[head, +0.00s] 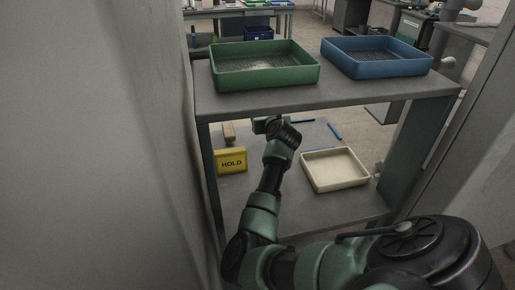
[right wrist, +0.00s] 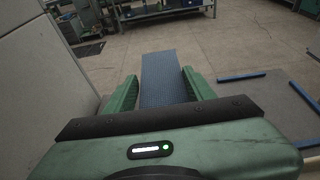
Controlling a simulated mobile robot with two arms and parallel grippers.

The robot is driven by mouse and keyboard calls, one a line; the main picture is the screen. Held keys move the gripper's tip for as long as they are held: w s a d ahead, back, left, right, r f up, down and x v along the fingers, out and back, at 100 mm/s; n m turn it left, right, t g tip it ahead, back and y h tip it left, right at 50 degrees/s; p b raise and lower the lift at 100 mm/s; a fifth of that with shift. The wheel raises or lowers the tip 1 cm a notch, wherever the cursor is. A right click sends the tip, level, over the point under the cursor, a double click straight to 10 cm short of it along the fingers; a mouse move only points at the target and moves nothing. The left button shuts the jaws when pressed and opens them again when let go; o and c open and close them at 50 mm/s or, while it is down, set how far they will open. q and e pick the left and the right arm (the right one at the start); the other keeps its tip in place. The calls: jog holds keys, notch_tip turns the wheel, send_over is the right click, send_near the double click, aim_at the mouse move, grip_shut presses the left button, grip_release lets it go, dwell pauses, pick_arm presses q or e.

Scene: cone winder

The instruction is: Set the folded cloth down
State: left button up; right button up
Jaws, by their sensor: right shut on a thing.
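The folded cloth is a blue, textured flat strip (right wrist: 166,80) in the right wrist view. My right gripper (right wrist: 160,92) is shut on it, with one green finger on each side, and the cloth sticks out ahead of the fingers. In the head view my right arm reaches in below the tabletop, and the gripper (head: 270,124) is partly hidden by the table edge. I cannot make out the cloth in the head view. My left gripper is not in view.
A yellow HOLD box (head: 231,161), a brown block (head: 229,132) and a cream tray (head: 334,184) stand on the lower level. Blue strips (head: 334,131) mark a clear patch behind the tray. A green tray (head: 263,80) and a blue tray (head: 377,71) stand on the tabletop. A wall is left.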

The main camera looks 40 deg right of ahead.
send_over(262, 153)
notch_tip(262, 153, down, 8)
jog(key=shift+s+f+b, duration=0.15)
jog(key=shift+f+b, duration=0.1)
jog(key=shift+b, duration=0.05)
jog(key=shift+f, duration=0.6)
notch_tip(262, 153, down, 4)
jog(key=shift+f+b, duration=0.1)
jog(key=shift+b, duration=0.3)
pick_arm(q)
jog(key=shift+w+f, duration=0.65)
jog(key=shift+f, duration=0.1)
pick_arm(e)
jog(key=o, duration=1.4)
